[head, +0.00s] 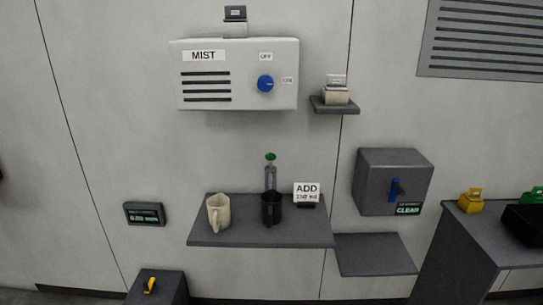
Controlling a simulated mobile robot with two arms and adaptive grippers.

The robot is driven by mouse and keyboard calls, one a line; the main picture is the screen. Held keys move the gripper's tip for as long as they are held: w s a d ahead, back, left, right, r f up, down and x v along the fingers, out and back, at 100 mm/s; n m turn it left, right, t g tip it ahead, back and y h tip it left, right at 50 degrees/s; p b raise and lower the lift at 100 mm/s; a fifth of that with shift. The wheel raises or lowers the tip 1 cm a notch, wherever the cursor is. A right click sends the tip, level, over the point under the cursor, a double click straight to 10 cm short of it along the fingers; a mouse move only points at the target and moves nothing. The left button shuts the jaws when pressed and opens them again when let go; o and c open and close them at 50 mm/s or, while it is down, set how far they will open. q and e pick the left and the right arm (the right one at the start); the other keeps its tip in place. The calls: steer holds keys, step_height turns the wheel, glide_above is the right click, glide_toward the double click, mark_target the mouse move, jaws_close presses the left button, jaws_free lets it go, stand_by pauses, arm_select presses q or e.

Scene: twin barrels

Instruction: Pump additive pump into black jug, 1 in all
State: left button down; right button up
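The additive pump (270,174) stands upright at the back of the wall shelf (230,239). It has a grey body and a green top. The black jug (271,210) stands on the shelf in front of the pump and hides the pump's lower part. A cream jug (218,212) stands to the left of the black jug. A white sign reading "ADD" (307,192) stands to the right; its smaller line is hard to read. Neither of my grippers is in view.
A white "MIST" box (235,74) with a blue knob hangs above. A grey box with a blue lever (395,187) and a lower empty shelf (372,254) are at right. A counter (470,230) holds yellow and green items. A dark pedestal (158,288) stands at lower left.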

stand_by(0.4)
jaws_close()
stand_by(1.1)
